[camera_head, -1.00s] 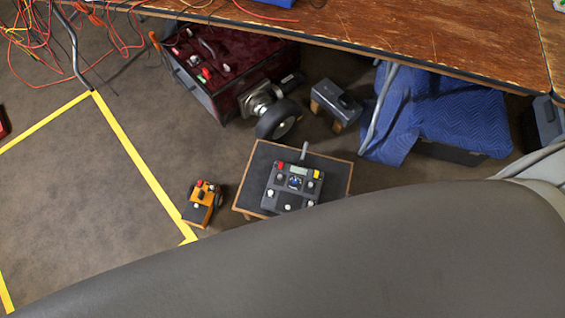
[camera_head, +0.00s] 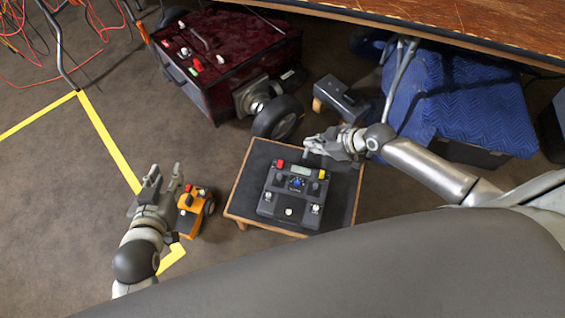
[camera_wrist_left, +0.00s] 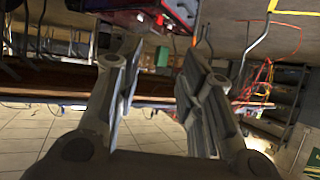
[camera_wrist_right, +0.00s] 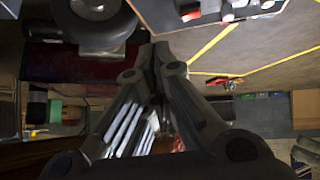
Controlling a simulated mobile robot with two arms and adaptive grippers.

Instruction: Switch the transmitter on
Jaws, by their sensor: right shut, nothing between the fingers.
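The transmitter (camera_head: 275,208) is a dark box with a small display, a red and a yellow switch, a blue button and several knobs. It lies on a low wood-edged table (camera_head: 338,205). Part of it shows at the top of the right wrist view (camera_wrist_right: 228,14). My right gripper (camera_head: 309,146) is shut and empty above the table's far edge, just beyond the transmitter's upper side. My left gripper (camera_head: 165,173) is open and empty, left of the table beside a small orange device (camera_head: 190,220). The transmitter's power switch cannot be told apart.
A dark red wheeled robot (camera_head: 235,45) stands behind the table. A small black box on wooden feet (camera_head: 340,98) and a blue padded cover (camera_head: 455,105) are to the right. A wooden bench (camera_head: 455,22) crosses the top right. Yellow tape (camera_head: 108,142) marks the floor at left.

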